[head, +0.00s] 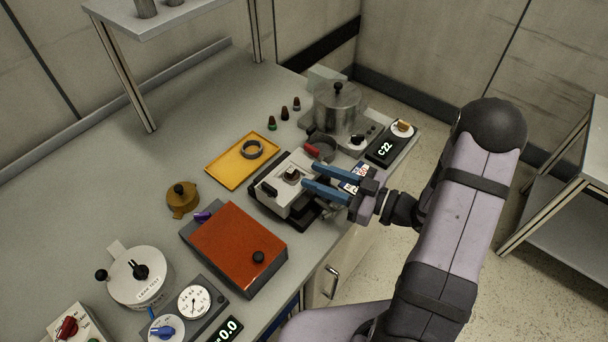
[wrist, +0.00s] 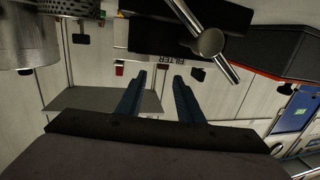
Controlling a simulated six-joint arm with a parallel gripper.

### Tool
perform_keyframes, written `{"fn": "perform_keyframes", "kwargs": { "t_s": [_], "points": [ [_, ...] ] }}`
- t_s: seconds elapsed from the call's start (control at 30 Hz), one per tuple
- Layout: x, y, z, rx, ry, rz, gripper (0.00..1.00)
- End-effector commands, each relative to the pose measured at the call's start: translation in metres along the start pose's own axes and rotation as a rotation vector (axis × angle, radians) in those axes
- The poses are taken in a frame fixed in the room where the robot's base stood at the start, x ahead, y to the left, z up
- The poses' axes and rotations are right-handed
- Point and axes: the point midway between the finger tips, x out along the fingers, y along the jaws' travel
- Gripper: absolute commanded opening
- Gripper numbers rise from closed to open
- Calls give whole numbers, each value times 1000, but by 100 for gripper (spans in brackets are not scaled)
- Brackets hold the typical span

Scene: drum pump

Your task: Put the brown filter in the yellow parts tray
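The yellow parts tray (head: 222,175) lies flat on the bench in the head view, with a dark ring (head: 253,149) inside it. A brown round part with a dark knob (head: 182,199) stands on the bench left of the tray; I cannot tell whether it is the filter. A white-topped unit on a black base (head: 288,192) stands right of the tray. My gripper (head: 312,176) is open and empty beside this unit's right side, its blue fingers pointing left. The wrist view shows the fingers (wrist: 160,76) apart, below a "FILTER" label (wrist: 172,60).
A red-topped box (head: 235,245) stands in front of the unit. A metal pot (head: 337,107) and a C22 display (head: 385,149) stand behind it. A bar with a silver knob (wrist: 209,42) shows in the wrist view. Bare bench lies behind and left of the tray.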

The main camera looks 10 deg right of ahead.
Motion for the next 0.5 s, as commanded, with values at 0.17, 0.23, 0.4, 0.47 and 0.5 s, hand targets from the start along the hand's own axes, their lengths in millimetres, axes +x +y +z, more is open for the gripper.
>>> {"fn": "perform_keyframes", "kwargs": {
  "t_s": [0.17,0.23,0.4,0.47,0.5],
  "points": [
    [0,0,0,0,0,0,34],
    [1,0,-1,-2,-4,-2,34],
    [10,-5,-12,-19,-62,-18,34],
    [16,-8,-18,-33,-101,-28,34],
    [20,-10,-23,-44,-134,-34,34]
  ]
}}
